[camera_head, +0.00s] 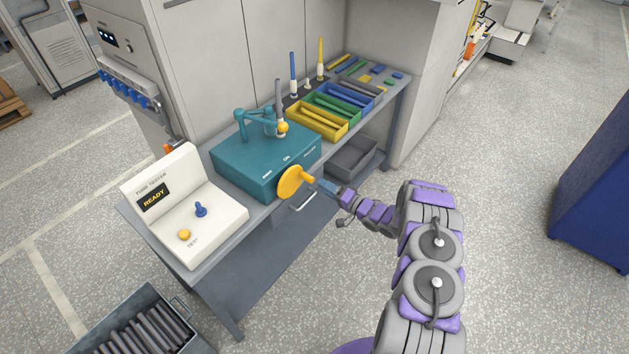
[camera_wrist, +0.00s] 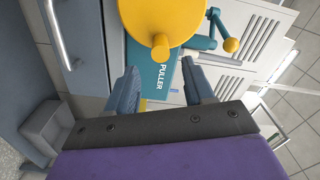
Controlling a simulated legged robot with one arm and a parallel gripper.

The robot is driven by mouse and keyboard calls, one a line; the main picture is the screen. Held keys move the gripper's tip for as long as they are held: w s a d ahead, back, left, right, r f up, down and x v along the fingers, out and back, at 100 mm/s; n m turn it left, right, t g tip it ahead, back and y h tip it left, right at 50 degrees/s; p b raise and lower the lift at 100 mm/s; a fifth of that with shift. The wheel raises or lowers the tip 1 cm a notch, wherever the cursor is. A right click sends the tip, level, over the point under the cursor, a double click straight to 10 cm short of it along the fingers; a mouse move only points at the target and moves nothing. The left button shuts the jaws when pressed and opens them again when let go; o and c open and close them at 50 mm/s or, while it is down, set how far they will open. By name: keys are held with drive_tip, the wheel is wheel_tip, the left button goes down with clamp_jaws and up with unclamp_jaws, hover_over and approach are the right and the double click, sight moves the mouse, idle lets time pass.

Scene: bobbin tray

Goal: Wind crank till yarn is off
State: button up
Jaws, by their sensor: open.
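The crank is a yellow disc (camera_head: 291,184) with a short peg handle (camera_head: 308,179) on the front of a teal puller box (camera_head: 238,168). In the wrist view the yellow disc (camera_wrist: 165,14) and its peg (camera_wrist: 160,47) show large, just ahead of the fingers. My gripper (camera_head: 320,186) is beside the peg; in the wrist view its fingers (camera_wrist: 160,88) are apart with nothing clearly between them. Whether a finger touches the peg I cannot tell. A grey tube (camera_head: 279,98) stands upright by the teal arm and yellow ball (camera_head: 283,127) on the box. Yarn is too small to make out.
A white tester (camera_head: 215,213) reading READY stands left on the bench. Yellow (camera_head: 318,131), green and blue bins hold tubes at right, with blue and yellow upright tubes behind. A metal handle (camera_head: 303,202) juts below the crank.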

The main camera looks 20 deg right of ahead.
drive_tip(key=v, duration=0.9)
drive_tip(key=shift+p, duration=0.35)
